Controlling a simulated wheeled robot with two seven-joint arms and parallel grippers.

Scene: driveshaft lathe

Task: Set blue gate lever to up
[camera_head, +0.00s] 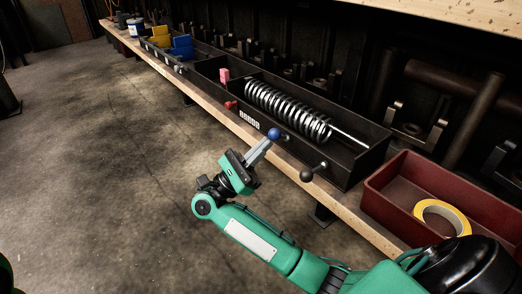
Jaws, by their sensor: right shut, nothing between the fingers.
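The blue gate lever shows as a blue ball knob (274,134) on the front of the long black tray, near its right half. My right gripper (266,143) is shut and empty, with its fingertips right at the blue knob. I cannot tell whether they touch it. The fingers and the tray front hide most of the lever's stem, so its exact tilt is unclear. A black ball knob lever (306,174) is to the right of it, lower on the front. My left gripper is not in view.
The black tray (352,178) holds a large metal coil spring (290,108) on a rod. A red bin (385,197) with a yellow tape ring (442,216) stands at the right. Red and pink knobs, then yellow and blue bins, lie further left. Open floor lies in front.

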